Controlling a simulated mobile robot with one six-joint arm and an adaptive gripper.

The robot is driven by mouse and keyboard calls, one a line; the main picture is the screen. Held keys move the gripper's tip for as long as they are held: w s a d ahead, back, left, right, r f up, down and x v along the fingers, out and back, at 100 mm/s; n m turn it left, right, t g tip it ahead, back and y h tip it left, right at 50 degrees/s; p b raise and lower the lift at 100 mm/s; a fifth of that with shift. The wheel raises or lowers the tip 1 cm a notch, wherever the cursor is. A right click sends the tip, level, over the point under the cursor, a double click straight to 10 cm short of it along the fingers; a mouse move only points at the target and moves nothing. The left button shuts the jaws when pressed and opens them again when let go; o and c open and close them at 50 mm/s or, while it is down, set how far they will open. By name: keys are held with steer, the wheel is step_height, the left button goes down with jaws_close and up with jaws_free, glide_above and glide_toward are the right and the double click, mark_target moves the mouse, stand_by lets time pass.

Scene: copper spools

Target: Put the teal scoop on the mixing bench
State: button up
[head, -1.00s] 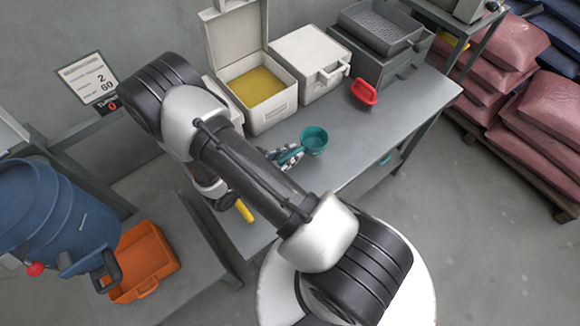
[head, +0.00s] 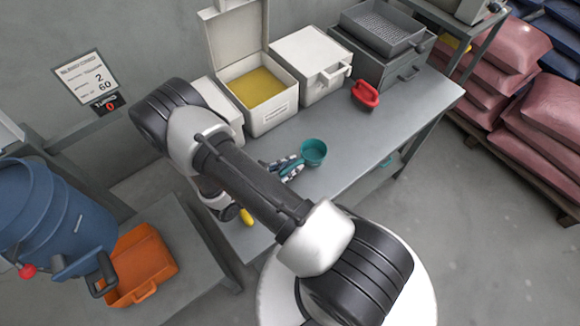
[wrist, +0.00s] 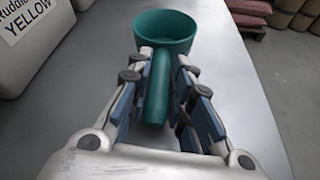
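The teal scoop (head: 313,152) is over the near edge part of the grey mixing bench (head: 350,150), its cup pointing away from my gripper (head: 290,168). In the wrist view the scoop's cup (wrist: 166,32) is upright at the top, and its handle lies lengthwise between the two fingers of my gripper (wrist: 160,85). The fingers are closed in on the handle close to the cup. I cannot tell whether the scoop touches the bench top. My arm hides part of the bench in the head view.
On the bench stand an open white box (head: 270,118) with yellow powder, a closed white box (head: 310,65), a red scoop (head: 365,95) and a grey drawer unit (head: 385,65). An orange tray (head: 140,265) and a blue drum (head: 50,215) are at left. The bench's right part is clear.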

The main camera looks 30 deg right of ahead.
steer(key=o, duration=0.3)
